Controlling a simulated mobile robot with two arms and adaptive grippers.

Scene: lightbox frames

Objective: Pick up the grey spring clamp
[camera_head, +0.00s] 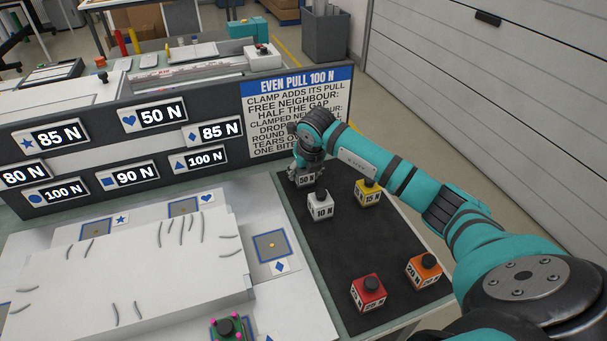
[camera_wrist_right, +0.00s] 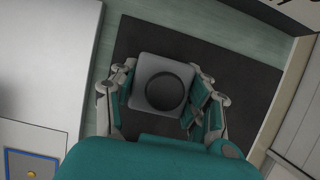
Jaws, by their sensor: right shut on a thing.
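The grey spring clamp (camera_head: 307,180) is a small block marked 50 N at the far end of the black mat (camera_head: 320,250). My right gripper (camera_head: 306,167) comes down over it from above and hides most of its top. In the right wrist view the grey clamp (camera_wrist_right: 150,62) shows a round black knob, with the fingers of my right gripper (camera_wrist_right: 162,95) on its two sides. The gripper is shut on it. I cannot tell whether its base touches the mat. My left gripper is not in view.
Near it on the mat are a white 10 N block (camera_head: 320,207) and a yellow 15 N block (camera_head: 368,193). A red block (camera_head: 368,293) and an orange block (camera_head: 424,270) stand nearer. A sign panel (camera_head: 297,115) rises behind. A white slab (camera_head: 130,270) lies left.

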